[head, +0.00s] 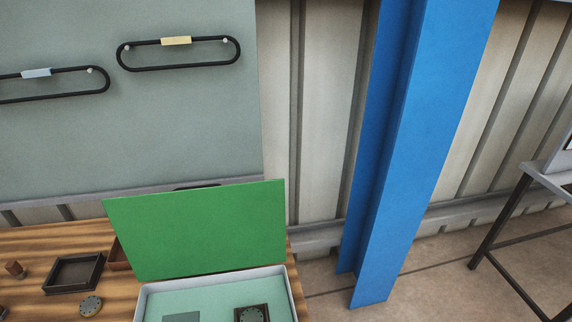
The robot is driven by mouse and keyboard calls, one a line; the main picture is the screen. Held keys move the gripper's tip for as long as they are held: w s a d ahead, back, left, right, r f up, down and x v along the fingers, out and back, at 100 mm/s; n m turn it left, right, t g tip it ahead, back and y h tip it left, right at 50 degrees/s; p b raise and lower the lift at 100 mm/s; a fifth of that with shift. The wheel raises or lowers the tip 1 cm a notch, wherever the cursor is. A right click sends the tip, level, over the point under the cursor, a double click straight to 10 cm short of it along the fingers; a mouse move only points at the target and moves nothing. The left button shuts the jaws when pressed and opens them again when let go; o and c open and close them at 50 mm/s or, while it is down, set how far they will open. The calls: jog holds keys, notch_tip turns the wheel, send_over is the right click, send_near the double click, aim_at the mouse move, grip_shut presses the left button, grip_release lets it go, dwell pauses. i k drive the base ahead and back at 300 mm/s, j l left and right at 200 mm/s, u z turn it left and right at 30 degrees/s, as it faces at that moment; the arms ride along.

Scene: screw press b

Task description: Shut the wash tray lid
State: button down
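The wash tray (146,299) stands on the wooden table at the bottom of the head view, a pale box with a light green inside. Its green lid (200,229) stands open along the tray's far side, raised nearly upright. A dark square part with a round face (252,314) and a flat grey-green patch (182,317) show inside the tray. The tray's near side is cut off by the picture's lower edge. My gripper is not in view.
On the wooden table (40,246) left of the tray are a dark square tray (73,273), a round disc (91,306) and a small brown piece (15,269). A blue column (415,130) stands to the right. A grey board (180,120) with belts is behind.

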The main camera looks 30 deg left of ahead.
aim_at(181, 231)
jog(key=i+l+u, duration=0.2)
jog(key=u, duration=0.25)
jog(key=i+l+u, duration=0.3)
jog(key=u, duration=0.15)
jog(key=i+l+u, duration=0.25)
jog(key=u, duration=0.2)
jog(key=l, duration=0.1)
